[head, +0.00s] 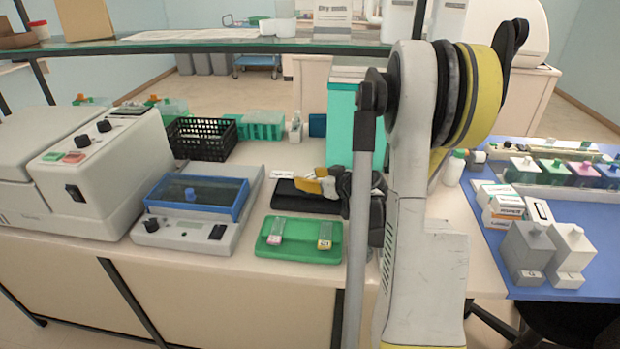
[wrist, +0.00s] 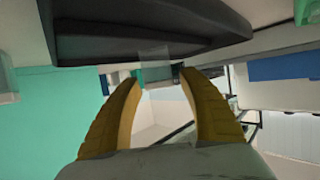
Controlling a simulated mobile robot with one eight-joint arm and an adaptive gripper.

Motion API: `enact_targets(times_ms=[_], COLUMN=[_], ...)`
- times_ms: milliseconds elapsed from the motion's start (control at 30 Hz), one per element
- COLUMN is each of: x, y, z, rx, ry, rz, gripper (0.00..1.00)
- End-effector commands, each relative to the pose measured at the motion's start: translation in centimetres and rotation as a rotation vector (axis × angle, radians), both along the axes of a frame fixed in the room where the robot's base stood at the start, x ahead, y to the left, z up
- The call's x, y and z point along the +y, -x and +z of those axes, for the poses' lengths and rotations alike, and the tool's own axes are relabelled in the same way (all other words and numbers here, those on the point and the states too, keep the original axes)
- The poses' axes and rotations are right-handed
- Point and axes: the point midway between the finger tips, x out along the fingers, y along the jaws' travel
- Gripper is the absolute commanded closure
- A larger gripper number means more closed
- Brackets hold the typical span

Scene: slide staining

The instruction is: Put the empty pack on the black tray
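The black tray (head: 300,202) lies on the bench behind the green tray in the head view. It fills the top of the wrist view as a dark slab (wrist: 90,45). My gripper (head: 306,184) is low over the black tray, its yellow fingers pointing left. In the wrist view my gripper's fingertips (wrist: 160,75) stand a little apart, with a clear, see-through piece, seemingly the empty pack (wrist: 155,54), between them. The pack overlaps the tray's edge in that view; I cannot tell whether it touches the tray. In the head view I cannot make out the pack.
The green tray (head: 300,254) in front carries two small slide packs (head: 276,232) (head: 325,236). A blue-framed device (head: 197,217) stands to the left. A tall teal box (head: 343,120) is close behind my gripper. A black basket (head: 202,140) and green racks (head: 263,126) are farther back.

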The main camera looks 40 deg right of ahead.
Motion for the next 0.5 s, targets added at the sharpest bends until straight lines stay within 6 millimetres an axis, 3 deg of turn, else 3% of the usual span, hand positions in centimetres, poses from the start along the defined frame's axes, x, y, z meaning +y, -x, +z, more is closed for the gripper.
enact_targets(times_ms=[233,500], x=[0.0,0.3], y=[0.1,5.2], z=[0.6,2.8], rx=[0.000,0.000], ry=[0.000,0.001], rz=[0.000,-0.004], gripper=[0.51,0.51])
